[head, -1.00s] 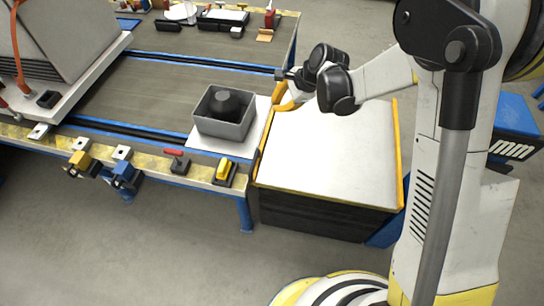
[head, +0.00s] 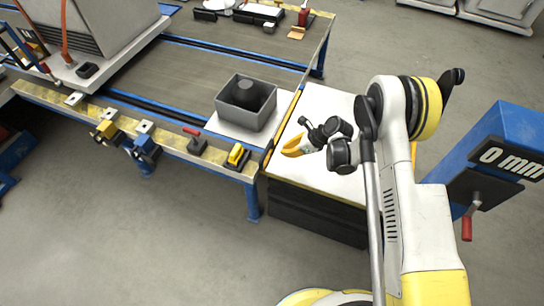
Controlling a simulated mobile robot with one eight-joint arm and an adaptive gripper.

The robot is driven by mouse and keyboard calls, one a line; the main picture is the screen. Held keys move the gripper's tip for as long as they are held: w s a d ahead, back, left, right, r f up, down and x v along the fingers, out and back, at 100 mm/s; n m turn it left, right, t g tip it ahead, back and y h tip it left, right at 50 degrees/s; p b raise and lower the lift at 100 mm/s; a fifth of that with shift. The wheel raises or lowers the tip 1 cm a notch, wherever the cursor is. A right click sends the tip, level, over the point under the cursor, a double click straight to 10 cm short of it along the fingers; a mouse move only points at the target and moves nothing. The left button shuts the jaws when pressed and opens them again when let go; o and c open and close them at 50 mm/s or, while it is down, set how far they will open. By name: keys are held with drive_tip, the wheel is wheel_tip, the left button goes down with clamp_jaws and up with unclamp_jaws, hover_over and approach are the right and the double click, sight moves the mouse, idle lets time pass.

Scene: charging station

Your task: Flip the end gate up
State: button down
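No part is clearly marked as the end gate, and I cannot tell whether one is up or down. A low yellow-edged strip (head: 281,128) runs along the bench's right end, beside the white-topped block (head: 338,108). My gripper (head: 288,151) has orange-yellow fingertips and hangs over the left part of the block's top, close to the strip. It points left, and I see nothing held in it. The finger gap is too small to make out. My arm hides the right part of the block.
The bench (head: 200,62) carries a grey open box (head: 246,102) with a dark round thing inside. A yellow-handled clamp (head: 237,155) and a red-handled one (head: 193,140) sit on its front edge. A blue post (head: 500,150) with a red handle stands right. The floor in front is clear.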

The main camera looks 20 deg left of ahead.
sight(270, 155)
drive_tip(key=b+x, duration=0.4)
drive_tip(key=x, duration=0.6)
drive_tip(key=shift+r, duration=0.1)
wheel_tip(270, 155, up, 9)
drive_tip(key=p, duration=0.3)
idle(0.4)
